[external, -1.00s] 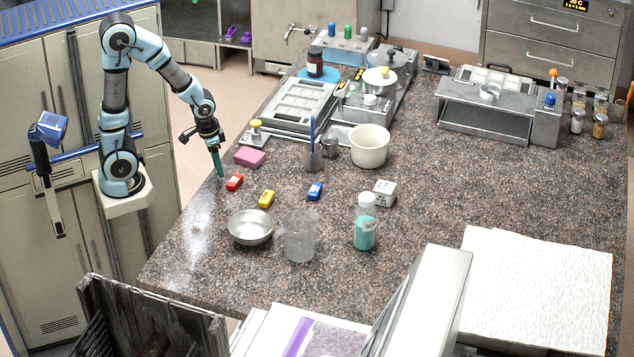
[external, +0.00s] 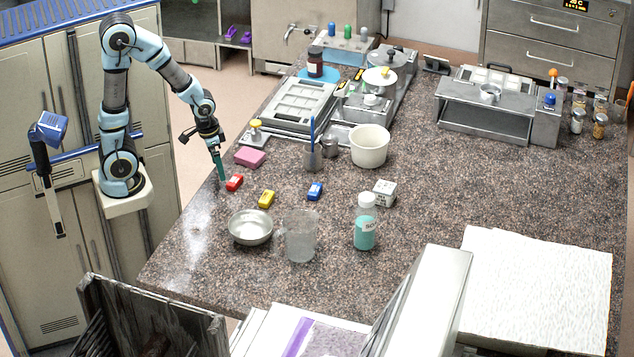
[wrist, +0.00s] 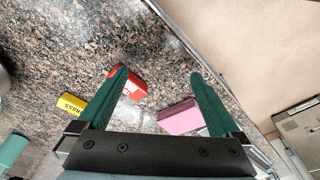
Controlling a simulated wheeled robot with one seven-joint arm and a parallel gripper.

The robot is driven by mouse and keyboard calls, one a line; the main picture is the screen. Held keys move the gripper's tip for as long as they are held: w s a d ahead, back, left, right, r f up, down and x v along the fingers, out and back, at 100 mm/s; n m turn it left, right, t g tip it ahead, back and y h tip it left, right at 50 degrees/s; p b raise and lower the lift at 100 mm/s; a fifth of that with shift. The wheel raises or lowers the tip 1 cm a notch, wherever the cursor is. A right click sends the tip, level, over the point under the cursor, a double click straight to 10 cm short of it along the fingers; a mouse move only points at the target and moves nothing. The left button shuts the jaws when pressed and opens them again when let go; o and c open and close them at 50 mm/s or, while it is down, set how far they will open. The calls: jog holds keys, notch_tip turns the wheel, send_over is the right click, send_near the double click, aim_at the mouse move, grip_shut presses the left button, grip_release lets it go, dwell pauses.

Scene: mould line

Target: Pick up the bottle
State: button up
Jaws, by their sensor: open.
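A clear bottle (external: 365,228) with teal liquid, a white cap and a label stands upright on the speckled counter, right of the glass beaker. A dark brown bottle (external: 315,62) with a dark cap stands at the back of the counter. My gripper (external: 221,181) points down over the counter's left edge, beside the red block and far from both bottles. In the wrist view my gripper (wrist: 158,76) has its green fingers wide apart with nothing held between them.
Near my gripper are a red block (external: 235,182), a pink block (external: 250,157) and a yellow block (external: 267,198). A blue block (external: 315,191), metal bowl (external: 251,228), beaker (external: 301,240) and small white box (external: 385,193) surround the teal bottle's area.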

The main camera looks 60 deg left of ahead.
notch_tip(320, 180, up, 13)
jog(key=w+d+f+m+t+b, duration=0.1)
jog(key=w+d+m+t+b, duration=0.1)
jog(key=w+d+b, duration=0.35)
jog(key=m+t+h+b, duration=0.5)
jog(key=m+h+b, duration=0.1)
jog(key=h+b, duration=0.25)
send_near(366, 221)
notch_tip(366, 221, up, 2)
jog(key=w, duration=0.3)
jog(key=w+d+f, duration=0.1)
jog(key=w+f, duration=0.1)
jog(key=f, duration=0.1)
jog(key=w+d+f+p, duration=0.1)
jog(key=w+d+f, duration=0.1)
jog(key=f, duration=0.1)
jog(key=w+d+f+p, duration=0.1)
jog(key=w+d+f, duration=0.1)
jog(key=f, duration=0.1)
jog(key=shift+w+d, duration=0.25)
jog(key=shift+w, duration=0.05)
jog(key=shift+c, duration=0.2)
